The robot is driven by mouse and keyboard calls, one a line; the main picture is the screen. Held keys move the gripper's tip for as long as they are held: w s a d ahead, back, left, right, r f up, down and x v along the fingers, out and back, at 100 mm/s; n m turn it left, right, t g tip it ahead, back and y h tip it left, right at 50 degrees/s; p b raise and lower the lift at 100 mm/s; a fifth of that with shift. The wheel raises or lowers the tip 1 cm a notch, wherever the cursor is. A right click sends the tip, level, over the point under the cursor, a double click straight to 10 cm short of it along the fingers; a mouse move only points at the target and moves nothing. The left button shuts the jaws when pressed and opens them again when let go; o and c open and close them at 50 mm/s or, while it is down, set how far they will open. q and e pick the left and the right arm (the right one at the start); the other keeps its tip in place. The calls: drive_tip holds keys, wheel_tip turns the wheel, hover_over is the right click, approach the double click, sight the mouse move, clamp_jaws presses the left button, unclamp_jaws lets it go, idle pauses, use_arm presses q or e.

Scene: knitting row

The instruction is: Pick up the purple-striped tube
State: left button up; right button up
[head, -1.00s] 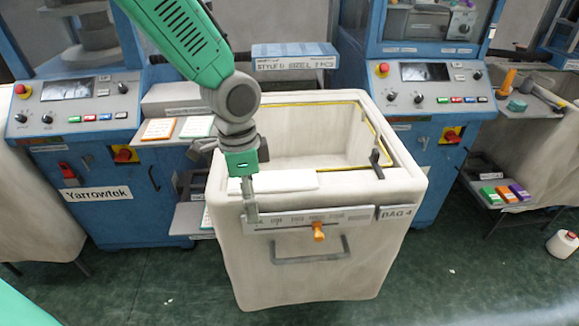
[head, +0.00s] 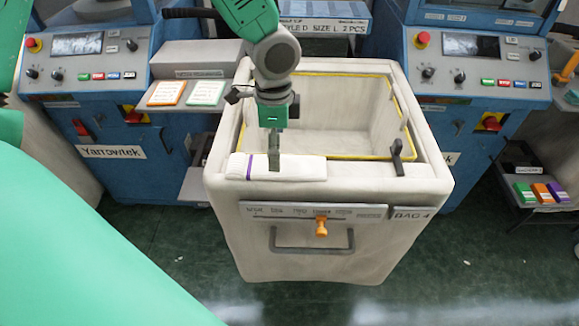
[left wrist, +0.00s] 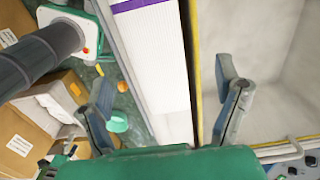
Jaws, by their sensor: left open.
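The purple-striped tube (head: 302,169) is a white roll lying flat along the front rim of the big cream bin (head: 330,260). Its purple band is near its left end and also shows at the top of the left wrist view, on the tube (left wrist: 155,60). My left gripper (head: 274,162) points down over the tube, just right of the band. In the left wrist view its open fingers (left wrist: 164,82) are on either side of the tube, with gaps to it. How far the fingertips reach down beside it is unclear. My right gripper is not in view.
The bin is hollow behind the tube, with a yellow-edged opening and a dark upright peg (head: 397,157) on its right. An orange knob (head: 321,227) and handle are on its front. Blue machines (head: 110,150) flank it. Colored boxes (head: 541,192) sit on a right shelf.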

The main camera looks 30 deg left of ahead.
sight(294, 168)
use_arm(q)
drive_tip(key=shift+a+f, duration=0.1)
drive_tip(key=shift+f, duration=0.15)
drive_tip(key=f, duration=0.4)
drive_tip(key=shift+s+f, duration=0.15)
drive_tip(key=shift+s, duration=0.15)
drive_tip(key=shift+w+d+f, duration=0.2)
drive_tip(key=shift+d+f, duration=0.1)
drive_tip(key=shift+f, duration=0.05)
drive_tip(key=shift+s+r, duration=0.1)
drive_tip(key=shift+c, duration=0.8)
drive_tip(key=c, duration=0.6)
drive_tip(key=shift+a, duration=0.15)
drive_tip(key=shift+c, duration=0.9)
